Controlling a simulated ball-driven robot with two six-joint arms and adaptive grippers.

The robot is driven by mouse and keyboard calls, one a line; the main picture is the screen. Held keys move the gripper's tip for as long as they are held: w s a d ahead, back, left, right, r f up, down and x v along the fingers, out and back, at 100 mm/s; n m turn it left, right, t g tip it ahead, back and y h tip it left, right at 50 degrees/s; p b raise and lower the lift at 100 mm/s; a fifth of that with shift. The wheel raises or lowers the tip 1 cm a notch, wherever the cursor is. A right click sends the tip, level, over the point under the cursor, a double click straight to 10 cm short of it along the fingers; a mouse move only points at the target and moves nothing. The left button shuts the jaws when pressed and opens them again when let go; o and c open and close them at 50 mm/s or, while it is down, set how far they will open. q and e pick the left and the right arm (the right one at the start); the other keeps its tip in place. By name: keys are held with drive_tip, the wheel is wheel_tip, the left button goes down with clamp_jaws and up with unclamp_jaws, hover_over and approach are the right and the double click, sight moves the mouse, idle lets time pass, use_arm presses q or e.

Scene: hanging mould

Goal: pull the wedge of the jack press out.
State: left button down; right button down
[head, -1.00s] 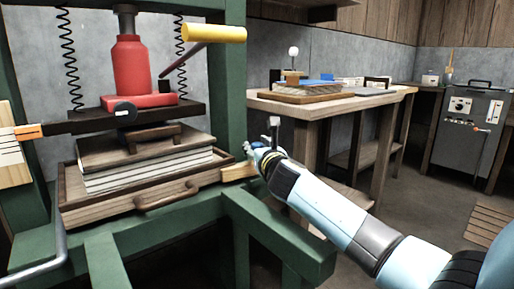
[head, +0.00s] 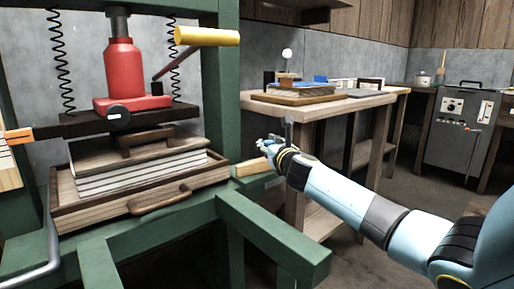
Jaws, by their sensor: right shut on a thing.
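The jack press has a green frame (head: 223,100), a red jack (head: 122,72) with a yellow-handled lever (head: 207,37), and a dark cross-plate (head: 125,119). The pale wooden wedge (head: 250,168) sticks out at the right side of the press, beside the wooden drawer-like tray (head: 120,203). My right gripper (head: 271,152) is shut on the wedge's outer end; its fingers are small and partly hidden by its own body. Whether the wedge's inner end still touches the press is hard to see. My left gripper is not in view.
A stack of boards (head: 150,172) sits in the tray under the plate. Green beams (head: 270,235) of the press reach forward below my right arm. A wooden workbench (head: 315,107) stands behind, and a grey cabinet (head: 460,130) at the far right.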

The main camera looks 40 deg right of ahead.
drive_tip(key=shift+d+f, duration=0.15)
drive_tip(key=c, duration=1.5)
unclamp_jaws()
drive_tip(key=shift+s, duration=0.1)
drive_tip(key=o, duration=0.6)
drive_tip(key=shift+s+d, duration=0.15)
drive_tip(key=shift+d, duration=0.05)
drive_tip(key=shift+c, duration=0.2)
drive_tip(key=shift+a, duration=0.1)
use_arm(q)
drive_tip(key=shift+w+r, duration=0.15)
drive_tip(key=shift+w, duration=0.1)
use_arm(e)
drive_tip(key=v, duration=1.2)
